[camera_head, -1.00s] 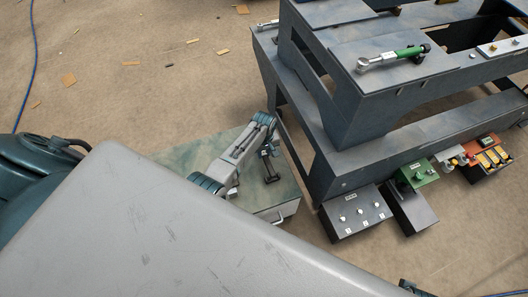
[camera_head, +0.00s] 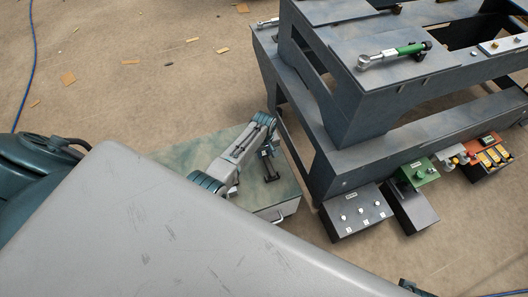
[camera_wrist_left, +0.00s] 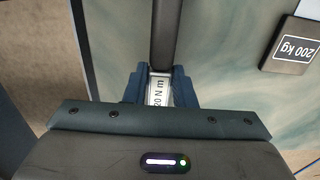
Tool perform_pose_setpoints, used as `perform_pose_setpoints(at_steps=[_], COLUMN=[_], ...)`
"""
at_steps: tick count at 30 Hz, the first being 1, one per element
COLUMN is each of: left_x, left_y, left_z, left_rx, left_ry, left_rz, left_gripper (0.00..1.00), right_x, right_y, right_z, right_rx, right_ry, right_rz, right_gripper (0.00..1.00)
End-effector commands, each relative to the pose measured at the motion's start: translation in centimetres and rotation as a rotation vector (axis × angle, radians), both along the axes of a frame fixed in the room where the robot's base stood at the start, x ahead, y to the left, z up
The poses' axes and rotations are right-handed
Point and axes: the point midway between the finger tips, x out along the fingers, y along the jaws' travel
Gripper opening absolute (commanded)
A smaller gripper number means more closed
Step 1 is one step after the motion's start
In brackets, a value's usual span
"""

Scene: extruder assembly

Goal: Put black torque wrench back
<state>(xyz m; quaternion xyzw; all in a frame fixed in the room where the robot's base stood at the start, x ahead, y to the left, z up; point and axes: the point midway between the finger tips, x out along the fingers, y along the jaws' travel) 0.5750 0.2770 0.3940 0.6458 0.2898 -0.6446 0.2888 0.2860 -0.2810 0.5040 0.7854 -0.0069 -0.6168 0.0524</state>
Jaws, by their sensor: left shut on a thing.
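My left gripper (camera_wrist_left: 160,90) is shut on the black torque wrench (camera_wrist_left: 165,35). In the left wrist view, a pale label reading "20 N m" sits between the fingers and the dark shaft runs up out of the picture. In the head view, my left gripper (camera_head: 266,153) and the dark wrench (camera_head: 271,168) are small, over the greenish top of a low cabinet (camera_head: 287,190). I cannot tell whether the wrench touches that top. A green-handled torque wrench (camera_head: 408,50) lies on the grey workbench (camera_head: 350,120). My right gripper is not in view.
A black block marked "200 kg" (camera_wrist_left: 292,46) lies right of the wrench. The workbench stands close to the cabinet's right. Grey (camera_head: 355,213), green (camera_head: 418,171) and orange (camera_head: 487,152) boxes are beside its lower part.

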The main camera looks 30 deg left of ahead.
Motion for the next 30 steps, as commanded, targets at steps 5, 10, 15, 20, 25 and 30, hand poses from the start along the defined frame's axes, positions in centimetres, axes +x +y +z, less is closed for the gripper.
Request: perform_pose_setpoints(at_steps=[5, 10, 15, 20, 25, 30], left_x=[0.08, 0.11, 0.08, 0.06, -0.02, -0.01], left_y=[-0.02, -0.01, -0.02, -0.01, -0.01, 0.00], left_z=[-0.47, -0.66, -0.66, -0.68, -0.75, -0.74], left_rx=[0.000, 0.000, -0.001, 0.000, 0.000, 0.000], left_ry=[-0.001, -0.003, -0.002, -0.001, 0.000, 0.000], left_rz=[0.000, 0.000, 0.000, 0.000, 0.000, 0.000], left_gripper=[0.00, 0.00, 0.35, 0.49, 0.49, 0.49], right_x=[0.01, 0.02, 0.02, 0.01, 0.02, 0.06], right_y=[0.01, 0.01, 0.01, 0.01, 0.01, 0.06], right_z=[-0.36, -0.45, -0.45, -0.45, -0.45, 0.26], right_rx=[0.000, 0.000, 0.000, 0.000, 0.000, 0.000], right_ry=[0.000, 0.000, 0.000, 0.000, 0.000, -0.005], right_rz=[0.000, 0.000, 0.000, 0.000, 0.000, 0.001], right_gripper=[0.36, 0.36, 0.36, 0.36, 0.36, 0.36])
